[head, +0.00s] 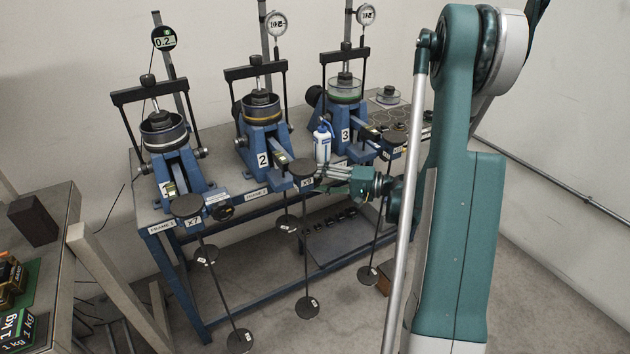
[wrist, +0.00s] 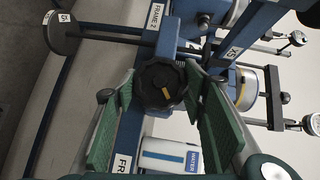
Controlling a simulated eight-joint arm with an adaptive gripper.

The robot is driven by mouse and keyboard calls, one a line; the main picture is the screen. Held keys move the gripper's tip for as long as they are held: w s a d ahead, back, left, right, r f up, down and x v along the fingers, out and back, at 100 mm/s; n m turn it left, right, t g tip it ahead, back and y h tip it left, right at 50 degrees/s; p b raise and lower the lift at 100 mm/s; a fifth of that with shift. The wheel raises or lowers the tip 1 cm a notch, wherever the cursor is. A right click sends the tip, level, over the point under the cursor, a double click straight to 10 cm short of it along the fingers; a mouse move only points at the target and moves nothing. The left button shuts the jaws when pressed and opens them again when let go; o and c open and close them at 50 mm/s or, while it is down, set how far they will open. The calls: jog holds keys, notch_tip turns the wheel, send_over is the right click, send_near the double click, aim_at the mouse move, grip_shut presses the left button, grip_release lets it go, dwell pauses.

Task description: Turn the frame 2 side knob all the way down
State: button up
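Frame 2 (head: 262,139) is the middle of three blue lever frames on the bench in the head view. Its side knob (wrist: 162,84) is black and round with a yellow mark in the wrist view. My gripper (head: 322,180) is at the right side of frame 2's lever end and hides the knob in the head view. In the wrist view my gripper's green fingers (wrist: 160,72) are apart, one on each side of the knob. Small gaps seem to show at the knob's edges; firm contact is not visible.
A white water bottle (head: 322,143) stands close behind my gripper; it also shows in the wrist view (wrist: 170,156). Frame 2's black weight pan (head: 303,168) is just left of my gripper. Frame 1 (head: 170,165) and frame 3 (head: 343,112) stand on either side.

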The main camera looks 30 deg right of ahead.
jog(key=shift+r, duration=0.1)
jog(key=shift+c, duration=0.5)
jog(key=shift+r+n+g+h+p, duration=0.1)
jog(key=shift+n+g+h+p, duration=0.2)
jog(key=shift+n+h+p, duration=0.6)
jog(key=shift+h+p, duration=0.1)
jog(key=o, duration=0.9)
jog(key=shift+s+d, duration=0.1)
jog(key=shift+v, duration=5.85)
jog(key=shift+r, duration=0.1)
